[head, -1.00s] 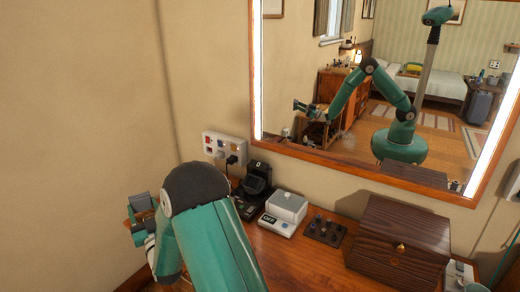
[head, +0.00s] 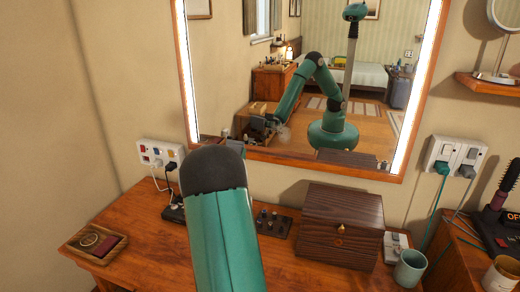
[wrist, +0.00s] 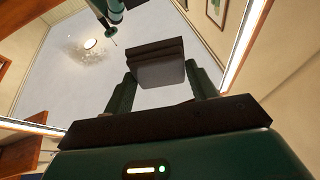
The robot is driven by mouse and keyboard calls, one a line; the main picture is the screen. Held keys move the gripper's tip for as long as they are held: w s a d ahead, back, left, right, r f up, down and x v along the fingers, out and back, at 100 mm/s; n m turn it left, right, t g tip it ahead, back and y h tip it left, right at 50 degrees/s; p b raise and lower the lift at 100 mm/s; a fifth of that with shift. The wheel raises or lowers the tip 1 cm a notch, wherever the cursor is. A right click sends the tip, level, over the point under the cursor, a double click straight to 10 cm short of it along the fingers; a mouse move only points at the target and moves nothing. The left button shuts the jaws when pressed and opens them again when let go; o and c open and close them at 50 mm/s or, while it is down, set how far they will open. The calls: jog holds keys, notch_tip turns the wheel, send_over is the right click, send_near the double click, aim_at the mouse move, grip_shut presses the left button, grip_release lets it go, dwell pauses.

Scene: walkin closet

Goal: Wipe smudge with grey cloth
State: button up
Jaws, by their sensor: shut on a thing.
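The folded grey cloth (wrist: 160,72) is between the two fingers of my gripper (wrist: 158,88) in the wrist view. My gripper is shut on it and points toward the mirror. The smudge is faint in the head view (head: 283,132), on the lower part of the mirror (head: 250,152). In the head view my own arm hides the gripper and cloth; only their small reflection shows. I cannot tell whether the cloth touches the glass.
The wooden dresser (head: 140,222) holds a small tray (head: 94,244) at left, a dark wooden box (head: 340,228) and a green mug (head: 410,267) at right. A wall socket with plugs (head: 160,154) sits left of the mirror. The mirror has a wooden frame and light strips.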

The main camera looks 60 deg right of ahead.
jog(key=shift+s+d+r+m+g+h, duration=0.15)
jog(key=shift+s+d+r+m+g, duration=0.3)
jog(key=shift+s+d, duration=1.1)
jog(key=shift+s+d+r+m+g+h, duration=0.15)
jog(key=shift+s+d+g, duration=0.6)
jog(key=shift+d, duration=1.45)
jog(key=shift+s+d+r+m+g+h, duration=0.1)
jog(key=shift+s+d+r+m+g, duration=0.35)
jog(key=shift+s+d, duration=1.15)
jog(key=shift+w+d, duration=0.25)
jog(key=shift+d, duration=0.35)
jog(key=shift+w+d, duration=0.25)
jog(key=shift+d, duration=0.3)
jog(key=shift+s, duration=0.1)
